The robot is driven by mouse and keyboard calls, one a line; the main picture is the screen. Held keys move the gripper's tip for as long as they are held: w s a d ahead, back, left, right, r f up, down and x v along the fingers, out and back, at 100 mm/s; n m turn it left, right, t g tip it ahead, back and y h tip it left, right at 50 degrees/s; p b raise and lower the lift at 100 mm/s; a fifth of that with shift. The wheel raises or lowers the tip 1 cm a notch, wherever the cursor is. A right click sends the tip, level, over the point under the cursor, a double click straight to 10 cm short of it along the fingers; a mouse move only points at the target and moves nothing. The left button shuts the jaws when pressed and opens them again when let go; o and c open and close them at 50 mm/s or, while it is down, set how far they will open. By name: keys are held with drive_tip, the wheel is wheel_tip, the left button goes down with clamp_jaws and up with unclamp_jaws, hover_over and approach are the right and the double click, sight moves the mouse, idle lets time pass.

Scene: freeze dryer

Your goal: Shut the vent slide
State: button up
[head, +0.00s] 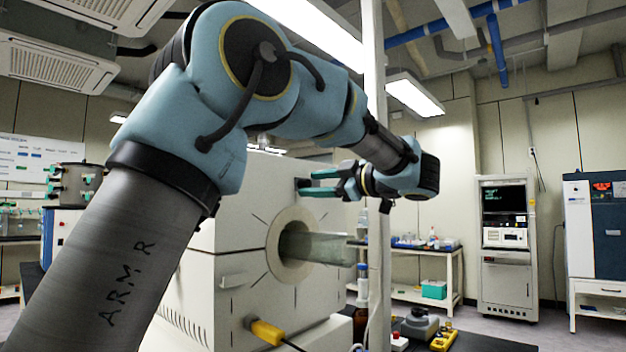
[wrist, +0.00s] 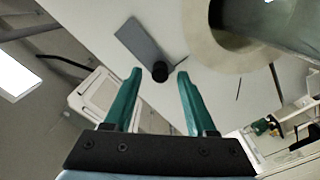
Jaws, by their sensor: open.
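The vent slide shows in the wrist view as a flat grey plate (wrist: 138,40) on the white front of the freeze dryer (head: 235,275), with a round black knob (wrist: 160,71) at its lower right end. My gripper (head: 309,182) is open, its two teal fingers pointing at the upper part of the dryer front. In the wrist view the knob appears between the fingertips, with a gap on both sides. I cannot tell how far the fingertips are from the panel. In the head view the slide is mostly hidden behind the fingers.
A round port with a beige ring (head: 274,258) and a clear cylinder (head: 318,248) sticks out below my gripper. A yellow-handled plug (head: 266,331) with a cable is low on the front. A pale post (head: 375,90) stands near my forearm. Bottles and small items stand at lower right.

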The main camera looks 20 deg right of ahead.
drive_tip(key=shift+w+a, duration=0.25)
drive_tip(key=shift+w, duration=0.1)
drive_tip(key=shift+c, duration=0.2)
clamp_jaws()
drive_tip(key=shift+d, duration=0.1)
idle(1.0)
